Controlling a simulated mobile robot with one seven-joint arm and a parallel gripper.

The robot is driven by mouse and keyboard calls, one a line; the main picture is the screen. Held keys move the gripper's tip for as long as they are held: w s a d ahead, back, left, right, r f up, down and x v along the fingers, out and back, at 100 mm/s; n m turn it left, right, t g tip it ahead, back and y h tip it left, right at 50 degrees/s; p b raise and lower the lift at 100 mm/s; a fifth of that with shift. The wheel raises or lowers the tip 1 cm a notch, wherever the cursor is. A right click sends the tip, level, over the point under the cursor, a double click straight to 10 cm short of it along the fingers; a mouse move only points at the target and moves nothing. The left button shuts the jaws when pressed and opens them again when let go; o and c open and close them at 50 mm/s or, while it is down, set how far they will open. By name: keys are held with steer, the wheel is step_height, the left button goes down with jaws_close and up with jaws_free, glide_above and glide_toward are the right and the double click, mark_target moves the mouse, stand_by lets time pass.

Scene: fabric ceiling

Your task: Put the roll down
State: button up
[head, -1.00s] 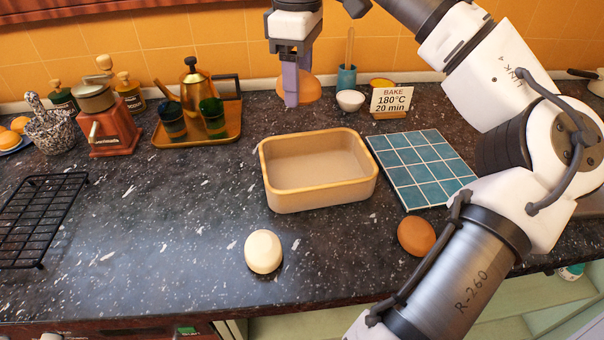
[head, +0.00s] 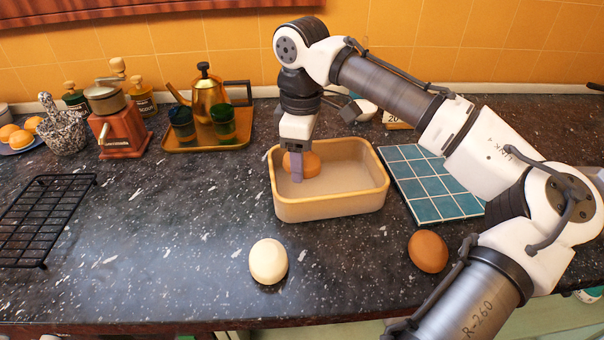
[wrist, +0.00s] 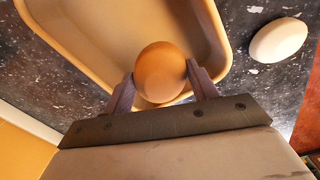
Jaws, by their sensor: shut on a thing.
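My gripper (head: 298,170) points down inside the beige rectangular baking dish (head: 335,208), near its back left part. I cannot tell whether the roll touches the dish floor.
A blue tiled board (head: 432,185) lies right of the dish. A brass tray (head: 205,145) with a kettle and green cups stands back left, beside a red grinder (head: 122,135). A black wire rack (head: 45,220) lies far left. The counter between is clear.

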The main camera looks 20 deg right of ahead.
mark_target(302, 189)
steer(key=shift+f, duration=2.4)
steer(key=shift+f, duration=0.1)
steer(key=o, duration=1)
step_height(302, 189, up, 12)
steer(key=shift+r+b, duration=0.15)
steer(key=shift+b, duration=0.2)
